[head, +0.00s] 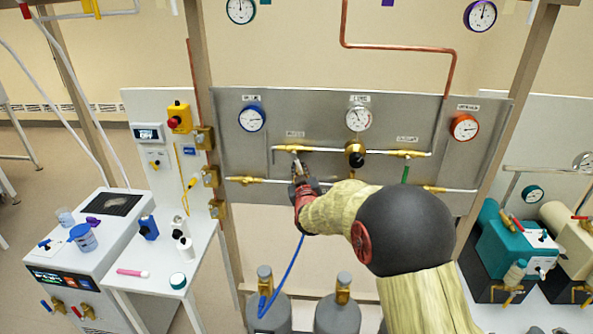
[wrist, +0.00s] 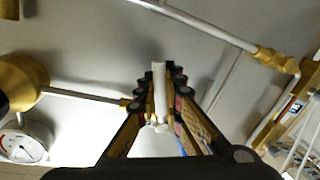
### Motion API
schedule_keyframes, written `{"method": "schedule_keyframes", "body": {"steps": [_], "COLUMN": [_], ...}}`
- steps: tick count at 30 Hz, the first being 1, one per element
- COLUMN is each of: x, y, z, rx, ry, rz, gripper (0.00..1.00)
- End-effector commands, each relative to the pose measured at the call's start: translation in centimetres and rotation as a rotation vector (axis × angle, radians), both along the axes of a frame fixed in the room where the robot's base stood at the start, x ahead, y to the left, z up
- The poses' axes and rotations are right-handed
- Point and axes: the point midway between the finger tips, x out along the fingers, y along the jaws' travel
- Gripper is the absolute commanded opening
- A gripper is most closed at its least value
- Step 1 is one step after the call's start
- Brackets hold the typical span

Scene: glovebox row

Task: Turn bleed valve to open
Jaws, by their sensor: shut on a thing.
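On the grey panel, a brass valve (head: 287,148) sits in the upper pipe at the left, with a white lever (head: 296,161) hanging down from it. Its small label (head: 295,134) is too blurred for me to read as the bleed valve. My gripper (head: 299,174) is at this lever, just below the pipe. In the wrist view the white lever (wrist: 159,88) stands between my two fingers (wrist: 160,92), which are shut on it. A second valve (head: 406,154) at the right has a green lever (head: 405,173) pointing down.
A brass regulator with a black knob (head: 355,158) sits between the two valves. A lower pipe (head: 243,180) with brass fittings runs behind my gripper. Blue (head: 252,118), white (head: 358,118) and orange-red (head: 464,127) gauges are above. Gas cylinders (head: 267,312) stand below, with a blue hose (head: 285,275).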

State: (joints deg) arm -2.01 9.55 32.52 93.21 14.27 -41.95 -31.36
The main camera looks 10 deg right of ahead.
Motion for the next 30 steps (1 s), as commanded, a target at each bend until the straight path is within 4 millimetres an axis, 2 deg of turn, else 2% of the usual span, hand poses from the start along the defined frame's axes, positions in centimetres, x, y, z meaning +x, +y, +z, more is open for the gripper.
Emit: {"method": "schedule_keyframes", "body": {"steps": [15, 30], "x": [-0.7, -0.9], "y": [-2.2, -2.9], "z": [2.1, 2.9], "rx": [-0.434, -0.634], "ry": [0.140, 0.202], "rz": [0.000, 0.000], "gripper": [0.00, 0.00]}}
